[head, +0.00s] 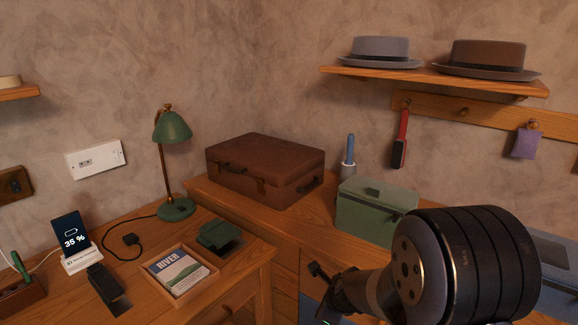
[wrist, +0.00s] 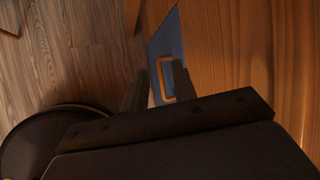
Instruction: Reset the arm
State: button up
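My gripper shows at the bottom of the head view (head: 322,283), in front of the desk and the wooden cabinet, with my arm's dark round joint to its right. In the wrist view its two dark fingers (wrist: 153,70) stand apart with a gap between them. Beyond the fingers is a blue panel (wrist: 165,37) with an orange-edged handle (wrist: 181,80).
A brown suitcase (head: 262,170) and a green box (head: 376,210) stand on the cabinet top. The desk holds a green lamp (head: 172,128), a tray (head: 209,268) with a book, and a phone on a stand (head: 72,239). Hats (head: 380,49) sit on a wall shelf (head: 430,80).

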jog(key=w+a+r+m+y+p, duration=0.2)
jog(key=a+r+y+p, duration=0.2)
jog(key=r, duration=0.4)
jog(key=shift+w+a+g+y, duration=0.15)
jog(key=shift+a+g+y, duration=0.2)
jog(key=shift+a, duration=0.25)
